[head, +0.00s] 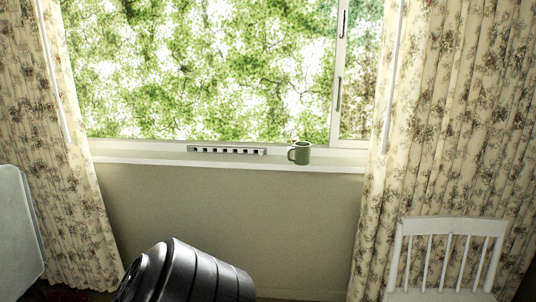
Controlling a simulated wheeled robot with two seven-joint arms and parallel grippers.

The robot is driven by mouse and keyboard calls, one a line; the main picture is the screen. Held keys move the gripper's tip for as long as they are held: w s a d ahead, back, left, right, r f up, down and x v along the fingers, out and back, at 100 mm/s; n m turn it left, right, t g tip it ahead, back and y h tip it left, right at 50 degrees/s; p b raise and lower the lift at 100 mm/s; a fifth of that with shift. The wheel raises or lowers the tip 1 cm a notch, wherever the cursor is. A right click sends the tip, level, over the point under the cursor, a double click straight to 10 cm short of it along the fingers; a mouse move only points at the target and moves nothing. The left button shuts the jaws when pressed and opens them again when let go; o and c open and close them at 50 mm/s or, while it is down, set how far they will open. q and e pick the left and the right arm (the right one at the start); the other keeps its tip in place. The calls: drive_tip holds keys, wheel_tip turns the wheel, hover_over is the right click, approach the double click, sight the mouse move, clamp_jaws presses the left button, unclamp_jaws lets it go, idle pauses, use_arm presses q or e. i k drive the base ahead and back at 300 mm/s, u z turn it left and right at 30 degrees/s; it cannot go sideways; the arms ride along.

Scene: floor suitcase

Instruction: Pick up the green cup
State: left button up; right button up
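The green cup (301,153) stands upright on the white window sill (230,162), right of the middle of the head view. Its handle points to the left. Nothing is in front of the cup. Neither of my grippers shows in this view. A dark, ribbed, rounded part at the bottom, left of the middle, looks like a piece of my own arm; it is well below and left of the cup.
Floral curtains hang at the left (75,180) and right (435,130) of the window. A white slatted chair (450,228) stands at the lower right. A pale rounded panel (15,235) is at the left edge.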

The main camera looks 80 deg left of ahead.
sight(303, 149)
drive_tip(key=u, duration=1.95)
drive_tip(key=i, duration=1.8)
drive_tip(key=u, duration=1.15)
drive_tip(key=i, duration=0.35)
drive_tip(key=z, duration=0.15)
